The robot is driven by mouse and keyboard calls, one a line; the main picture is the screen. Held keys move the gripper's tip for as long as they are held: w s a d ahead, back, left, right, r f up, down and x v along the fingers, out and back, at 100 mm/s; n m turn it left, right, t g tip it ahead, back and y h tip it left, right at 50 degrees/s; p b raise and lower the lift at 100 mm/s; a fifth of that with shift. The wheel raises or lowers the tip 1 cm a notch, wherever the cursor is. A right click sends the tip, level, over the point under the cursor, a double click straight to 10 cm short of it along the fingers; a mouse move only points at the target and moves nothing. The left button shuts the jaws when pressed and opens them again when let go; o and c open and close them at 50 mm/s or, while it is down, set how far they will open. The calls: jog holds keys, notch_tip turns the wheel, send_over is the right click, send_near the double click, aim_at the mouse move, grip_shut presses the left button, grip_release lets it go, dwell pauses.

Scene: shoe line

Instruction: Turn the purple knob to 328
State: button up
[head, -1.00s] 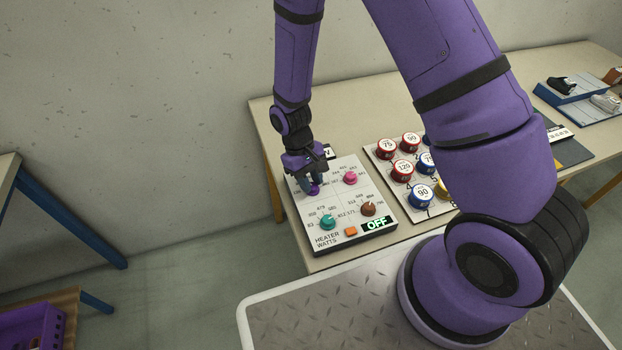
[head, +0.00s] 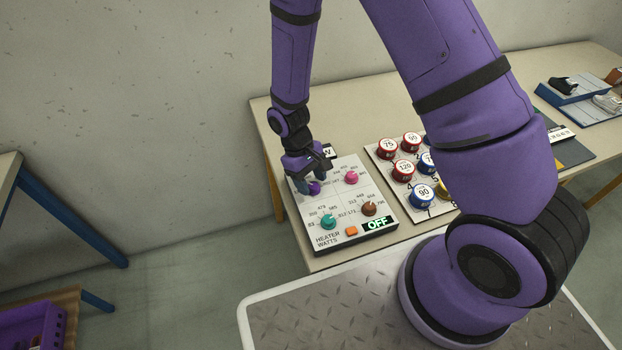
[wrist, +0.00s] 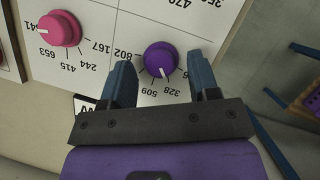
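The purple knob (wrist: 160,57) sits on the white heater panel (head: 345,215), at its upper left in the head view (head: 314,188). In the wrist view its white pointer faces down and slightly right, between the 509 and 328 labels and nearer 328. My gripper (wrist: 161,64) is open, with one blue finger on each side of the knob and visible gaps between. In the head view my gripper (head: 309,184) is at the knob and partly hides its surroundings. The panel display (head: 377,224) reads OFF.
A pink knob (head: 351,177), a teal knob (head: 328,222), a brown knob (head: 369,208) and an orange button (head: 351,231) share the panel. A board with red and blue round pieces (head: 402,170) stands to the right. A wall is behind the table.

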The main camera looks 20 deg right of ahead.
jog(key=shift+r, duration=0.1)
jog(key=v, duration=1)
jog(key=shift+w+r, duration=0.2)
jog(key=shift+r, duration=0.1)
jog(key=s+d+r+m+t+y, duration=0.15)
jog(key=d+r, duration=0.25)
jog(key=r, duration=0.7)
jog(key=s+d+r+m+t, duration=0.1)
jog(key=s+d+r+t, duration=0.25)
jog(key=r, duration=0.65)
jog(key=s+d+r+m+t, duration=0.1)
jog(key=s+d+r+t, duration=0.1)
jog(key=s+r, duration=0.4)
jog(key=s+d+r+m+t, duration=0.2)
jog(key=s+d+r, duration=0.3)
jog(key=s, duration=0.4)
jog(key=shift+s+r, duration=0.25)
jog(key=shift+r, duration=0.2)
jog(key=shift+y, duration=0.25)
